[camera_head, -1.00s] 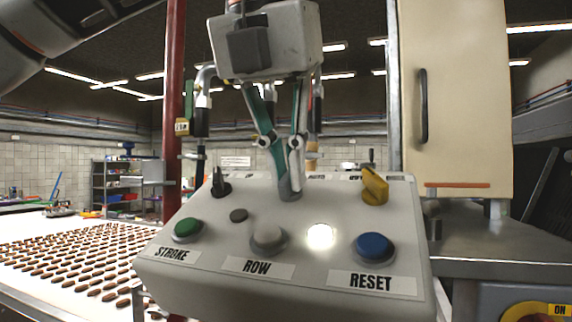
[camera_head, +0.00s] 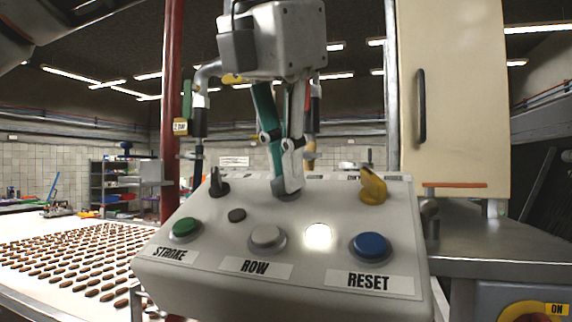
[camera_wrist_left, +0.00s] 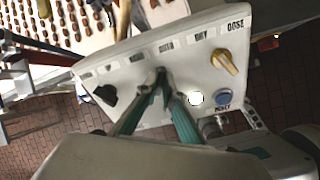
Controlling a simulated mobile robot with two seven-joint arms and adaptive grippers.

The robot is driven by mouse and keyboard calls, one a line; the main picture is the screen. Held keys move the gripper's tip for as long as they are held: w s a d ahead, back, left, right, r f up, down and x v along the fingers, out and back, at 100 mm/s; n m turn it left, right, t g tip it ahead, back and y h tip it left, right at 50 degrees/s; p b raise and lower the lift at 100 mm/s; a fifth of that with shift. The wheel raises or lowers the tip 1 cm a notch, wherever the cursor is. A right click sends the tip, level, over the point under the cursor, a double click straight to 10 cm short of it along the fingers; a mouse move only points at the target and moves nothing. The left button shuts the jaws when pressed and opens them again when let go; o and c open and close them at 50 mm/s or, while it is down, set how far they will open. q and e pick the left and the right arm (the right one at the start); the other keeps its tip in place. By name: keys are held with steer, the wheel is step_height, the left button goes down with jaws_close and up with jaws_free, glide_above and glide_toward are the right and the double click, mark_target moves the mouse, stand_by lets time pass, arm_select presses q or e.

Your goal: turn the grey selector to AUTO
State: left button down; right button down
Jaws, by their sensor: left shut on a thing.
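The grey control box (camera_head: 200,258) stands in front of me with its sloped panel facing me. My left gripper (camera_head: 286,185) comes down from above, its green-and-grey fingers shut on the grey selector (camera_head: 284,196) at the panel's upper middle. The fingers hide most of the selector, so its pointing direction cannot be told. In the left wrist view the fingertips (camera_wrist_left: 161,78) meet at the selector, below a row of small labels. The AUTO label cannot be read clearly in either current view. My right gripper is not in view.
A black selector (camera_head: 218,184) sits left and a yellow selector (camera_head: 373,186) right of the grey one. Below are a green button (camera_head: 185,227), a white button (camera_head: 267,236), a lit lamp (camera_head: 318,236) and a blue button (camera_head: 373,245). A red post (camera_head: 171,120) rises behind.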

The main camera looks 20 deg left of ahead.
arm_select(q)
steer(key=c, duration=2.2)
jaws_free()
steer(key=v, duration=1.2)
